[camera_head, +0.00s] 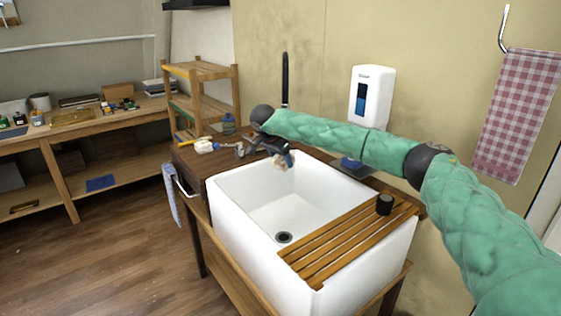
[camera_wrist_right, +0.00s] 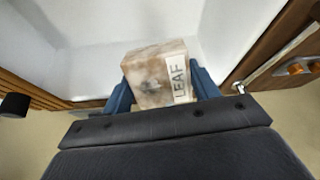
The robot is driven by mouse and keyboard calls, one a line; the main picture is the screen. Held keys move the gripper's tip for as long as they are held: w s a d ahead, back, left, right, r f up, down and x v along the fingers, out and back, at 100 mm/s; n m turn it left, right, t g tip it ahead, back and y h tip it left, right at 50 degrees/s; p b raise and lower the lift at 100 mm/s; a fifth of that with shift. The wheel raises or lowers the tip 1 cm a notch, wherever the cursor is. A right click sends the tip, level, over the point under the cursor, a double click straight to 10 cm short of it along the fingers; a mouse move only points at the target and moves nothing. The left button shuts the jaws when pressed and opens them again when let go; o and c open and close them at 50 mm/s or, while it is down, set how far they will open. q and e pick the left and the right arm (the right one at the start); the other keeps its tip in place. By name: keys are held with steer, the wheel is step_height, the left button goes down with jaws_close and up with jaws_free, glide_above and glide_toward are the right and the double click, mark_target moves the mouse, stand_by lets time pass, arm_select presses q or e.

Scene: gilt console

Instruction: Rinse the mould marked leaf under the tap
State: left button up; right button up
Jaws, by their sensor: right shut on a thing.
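The mould (camera_wrist_right: 155,77) is a pale, brown-stained block with a white label reading LEAF. My right gripper (camera_wrist_right: 162,88) is shut on it, with a blue finger on each side. In the head view, the right gripper (camera_head: 283,158) holds the mould (camera_head: 281,162) over the back left part of the white sink (camera_head: 229,202). A black tap (camera_head: 285,80) rises behind the sink; its lower part is hidden by my green-sleeved arm. I cannot see any water running. My left gripper is not in view.
A slatted wooden rack (camera_head: 335,246) lies across the sink's right side with a small dark pot (camera_head: 384,204) on it. A white dispenser (camera_head: 371,97) hangs on the wall. A brush (camera_head: 207,146) lies on the wooden counter left of the sink. The basin around the drain (camera_head: 284,237) is clear.

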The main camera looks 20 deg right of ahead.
steer(key=shift+s+d, duration=0.2)
steer(key=shift+d, duration=0.05)
steer(key=shift+w+a, duration=0.15)
steer(key=shift+a, duration=0.1)
steer(key=shift+w+a, duration=0.2)
steer(key=shift+a, duration=0.05)
steer(key=shift+s+d, duration=0.15)
steer(key=shift+d, duration=0.1)
stand_by(0.4)
steer(key=shift+s+d, duration=0.2)
steer(key=shift+d, duration=0.05)
steer(key=shift+s+a, duration=0.1)
steer(key=s+a, duration=0.4)
steer(key=s, duration=0.2)
steer(key=shift+s, duration=0.25)
stand_by(0.7)
